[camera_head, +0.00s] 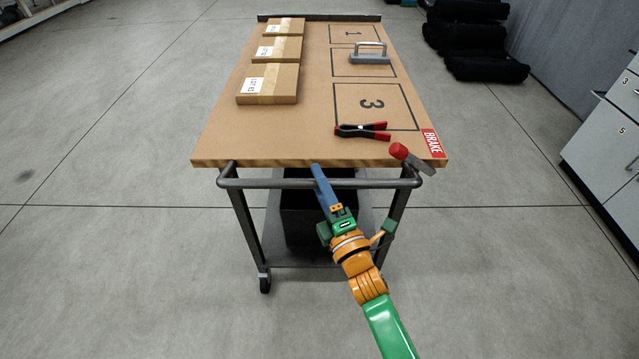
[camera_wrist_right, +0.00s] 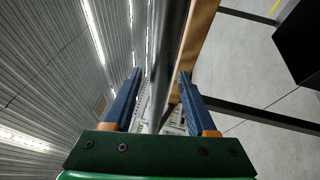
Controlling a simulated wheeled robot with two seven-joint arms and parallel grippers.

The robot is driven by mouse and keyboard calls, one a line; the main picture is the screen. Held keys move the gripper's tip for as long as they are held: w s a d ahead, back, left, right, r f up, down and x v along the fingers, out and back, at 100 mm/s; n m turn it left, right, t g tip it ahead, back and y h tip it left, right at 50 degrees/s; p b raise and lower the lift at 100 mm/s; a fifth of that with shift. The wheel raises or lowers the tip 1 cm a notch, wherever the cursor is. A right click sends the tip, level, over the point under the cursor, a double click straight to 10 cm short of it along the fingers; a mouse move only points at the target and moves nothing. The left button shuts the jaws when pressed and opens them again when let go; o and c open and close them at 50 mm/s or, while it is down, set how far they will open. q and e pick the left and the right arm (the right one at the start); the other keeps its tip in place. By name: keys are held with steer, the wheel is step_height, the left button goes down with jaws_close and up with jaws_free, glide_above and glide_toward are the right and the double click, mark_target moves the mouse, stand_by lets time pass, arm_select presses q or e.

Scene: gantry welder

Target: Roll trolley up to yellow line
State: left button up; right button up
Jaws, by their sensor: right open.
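The trolley (camera_head: 310,128) stands ahead with its wooden top toward me and a grey push bar (camera_head: 270,184) across its near end. My right gripper (camera_head: 317,170) is at the middle of this bar. In the right wrist view the bar (camera_wrist_right: 172,50) runs between the two blue fingers (camera_wrist_right: 157,85), which are apart; I cannot tell whether they touch it. A brake lever with a red knob (camera_head: 399,151) is at the near right corner beside a red BRAKE label (camera_head: 433,143). A short yellow strip (camera_wrist_right: 276,5), perhaps the line, shows on the floor. My left gripper is out of view.
Several cardboard boxes (camera_head: 269,84) lie on the trolley's left side. A grey handled block (camera_head: 370,58) and a red-black clamp (camera_head: 362,131) lie on the right. Black rolls (camera_head: 486,69) and white cabinets (camera_head: 600,140) stand at the right. Floor left is clear.

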jaws_close()
steer(key=shift+f, duration=0.15)
stand_by(1.3)
